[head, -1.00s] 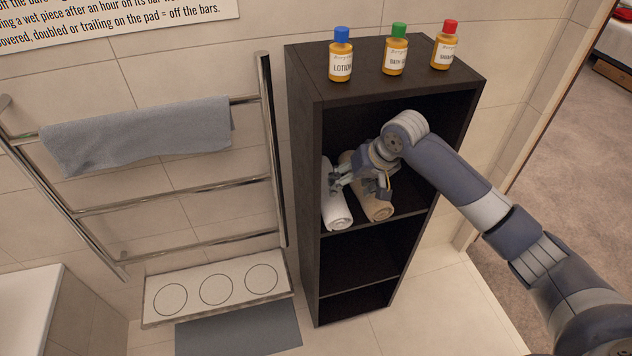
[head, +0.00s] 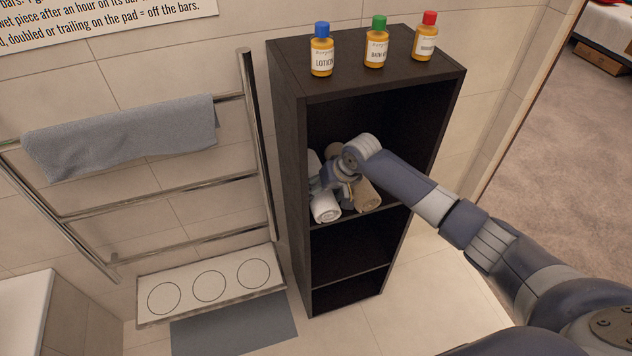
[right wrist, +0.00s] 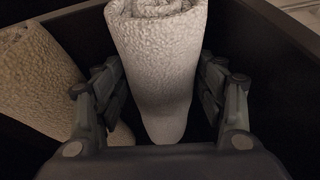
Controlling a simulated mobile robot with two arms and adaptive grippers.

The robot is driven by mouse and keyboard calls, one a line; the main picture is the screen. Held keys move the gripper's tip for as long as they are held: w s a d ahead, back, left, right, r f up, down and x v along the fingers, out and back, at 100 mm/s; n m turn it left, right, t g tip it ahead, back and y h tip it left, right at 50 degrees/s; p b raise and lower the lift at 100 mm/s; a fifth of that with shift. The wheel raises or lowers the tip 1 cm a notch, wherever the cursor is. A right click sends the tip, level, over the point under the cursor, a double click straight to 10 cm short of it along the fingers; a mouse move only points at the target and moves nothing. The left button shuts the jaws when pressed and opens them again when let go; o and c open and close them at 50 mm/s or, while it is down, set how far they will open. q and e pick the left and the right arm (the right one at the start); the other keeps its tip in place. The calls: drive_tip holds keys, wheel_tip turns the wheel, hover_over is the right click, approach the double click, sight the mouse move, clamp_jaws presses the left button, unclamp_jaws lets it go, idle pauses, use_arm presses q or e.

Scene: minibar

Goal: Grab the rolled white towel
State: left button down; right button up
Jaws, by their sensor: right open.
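The rolled white towel (head: 325,207) lies on the upper compartment's shelf of the dark cabinet, at its left side. In the right wrist view the white towel (right wrist: 158,65) stands between my two fingers, with a dark gap visible on its right side. My right gripper (head: 327,182) is inside the compartment over the towel, open, with one finger on each side of it. A rolled beige towel (head: 366,196) lies just to the right; in the right wrist view it is at the left (right wrist: 35,85), close to my left-hand finger. My left gripper is not in view.
The dark cabinet (head: 286,130) has side walls close around my gripper. Lotion (head: 322,52), bath (head: 376,45) and a red-capped bottle (head: 426,38) stand on top. A grey towel (head: 120,135) hangs on the rail at left. A tray with three circles (head: 145,312) lies below.

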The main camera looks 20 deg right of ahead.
drive_tip(key=c, duration=0.8)
drive_tip(key=shift+r, duration=0.1)
